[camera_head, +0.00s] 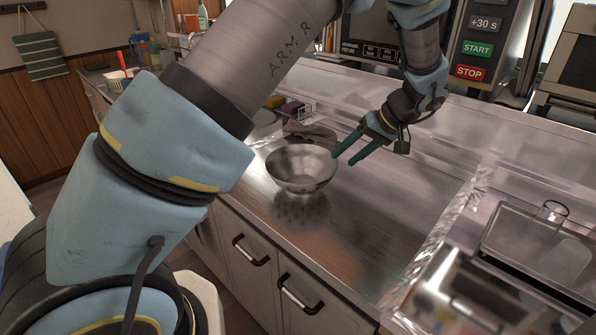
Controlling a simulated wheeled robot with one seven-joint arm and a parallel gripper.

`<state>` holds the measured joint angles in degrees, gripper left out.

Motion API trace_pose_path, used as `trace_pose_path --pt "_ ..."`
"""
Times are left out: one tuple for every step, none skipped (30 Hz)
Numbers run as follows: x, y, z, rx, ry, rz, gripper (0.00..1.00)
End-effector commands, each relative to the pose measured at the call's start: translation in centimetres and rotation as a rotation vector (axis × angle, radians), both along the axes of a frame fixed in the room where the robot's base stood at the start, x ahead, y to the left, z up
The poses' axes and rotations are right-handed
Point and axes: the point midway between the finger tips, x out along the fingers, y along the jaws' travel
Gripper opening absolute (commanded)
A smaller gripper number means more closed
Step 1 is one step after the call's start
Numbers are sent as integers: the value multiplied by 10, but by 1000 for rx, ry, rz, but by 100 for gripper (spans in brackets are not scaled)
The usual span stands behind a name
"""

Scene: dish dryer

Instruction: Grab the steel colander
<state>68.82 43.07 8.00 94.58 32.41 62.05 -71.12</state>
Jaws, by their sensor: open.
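The steel colander (301,170) is a round metal bowl standing upright on the steel counter, near its front edge. Its reflection shows on the counter surface below it. My gripper (342,158) has two green fingers and comes in from the right. It is open, with the fingertips close to the colander's right rim. I cannot tell whether a fingertip touches the rim. Nothing shows between the fingers.
The counter (367,218) is clear in front and to the right of the colander. Small dark boxes (293,110) stand behind it. A microwave (470,50) with START and STOP buttons is at the back.

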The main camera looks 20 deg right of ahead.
Motion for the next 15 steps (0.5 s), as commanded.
trace_pose_path --pt "3 4 -5 4 2 0 53" --pt "5 6 -8 3 1 -1 53" --pt "6 8 -11 3 1 -1 53" --pt "7 9 -13 2 1 0 53" --pt "8 10 -15 1 1 0 53" --pt "9 11 -17 0 1 0 53" --pt "9 12 -18 0 1 0 53" --pt "10 13 -20 1 2 1 53" --pt "11 15 -22 3 3 1 53" --pt "13 17 -24 3 3 1 53" --pt "15 19 -26 3 3 0 53" --pt "17 23 -30 5 4 1 53" --pt "19 26 -34 4 3 1 53" --pt "21 28 -37 4 3 1 53" --pt "23 31 -43 4 3 0 53"
